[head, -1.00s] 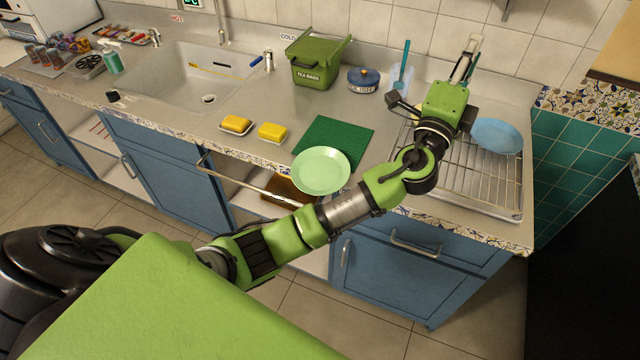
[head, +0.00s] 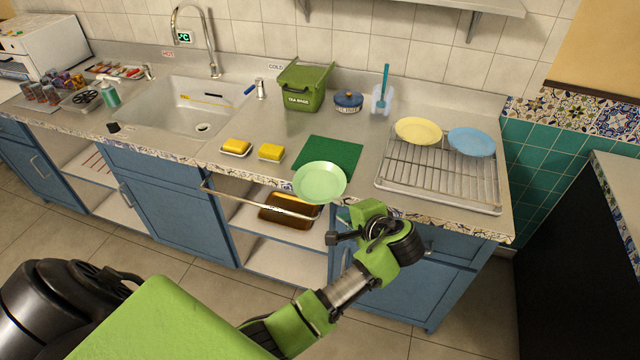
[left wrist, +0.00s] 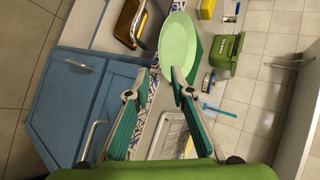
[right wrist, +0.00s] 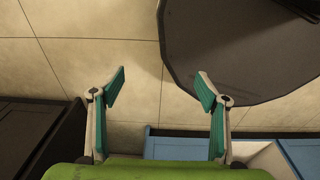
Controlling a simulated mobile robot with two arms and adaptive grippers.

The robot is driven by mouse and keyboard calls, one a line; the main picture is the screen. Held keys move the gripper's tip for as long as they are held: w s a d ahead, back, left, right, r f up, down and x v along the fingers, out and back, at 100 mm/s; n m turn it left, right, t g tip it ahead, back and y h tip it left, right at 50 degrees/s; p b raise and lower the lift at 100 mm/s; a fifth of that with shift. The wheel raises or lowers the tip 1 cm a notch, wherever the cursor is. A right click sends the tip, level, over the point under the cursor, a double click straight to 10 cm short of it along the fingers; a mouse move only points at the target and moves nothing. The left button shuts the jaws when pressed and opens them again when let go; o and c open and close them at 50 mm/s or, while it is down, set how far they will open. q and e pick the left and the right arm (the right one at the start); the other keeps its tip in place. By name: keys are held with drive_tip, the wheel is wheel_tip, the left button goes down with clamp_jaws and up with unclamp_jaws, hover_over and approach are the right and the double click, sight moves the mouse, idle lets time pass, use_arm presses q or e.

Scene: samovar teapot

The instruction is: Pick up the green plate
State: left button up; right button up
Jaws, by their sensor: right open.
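The green plate (head: 320,182) lies at the counter's front edge, partly over the dark green mat (head: 328,154) and jutting past the edge. In the head view my left gripper (head: 340,224) is just in front of and below it, partly hidden by its own wrist. In the left wrist view the plate (left wrist: 178,42) is ahead of the spread fingers (left wrist: 157,75), its near rim by the right fingertip; I cannot tell if they touch. The left gripper is open and empty. My right gripper (right wrist: 160,82) is open and empty above the floor.
A wire rack (head: 440,182) at the right holds a yellow plate (head: 418,130) and a blue plate (head: 472,142). Two yellow sponges (head: 271,152) lie left of the mat. An open shelf with a brown tray (head: 285,214) is below the counter edge.

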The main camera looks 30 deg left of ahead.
use_arm(q)
drive_tip(key=p+x, duration=0.1)
drive_tip(key=x, duration=0.7)
drive_tip(key=shift+s+a+p, duration=0.2)
drive_tip(key=shift+a+p, duration=0.2)
use_arm(e)
drive_tip(key=shift+s+r, duration=0.3)
drive_tip(key=shift+r, duration=0.2)
drive_tip(key=shift+s+r, duration=0.25)
drive_tip(key=shift+r, duration=0.2)
use_arm(q)
drive_tip(key=shift+f, duration=0.1)
drive_tip(key=shift+c, duration=0.3)
use_arm(e)
drive_tip(key=shift+d, duration=0.1)
use_arm(q)
clamp_jaws()
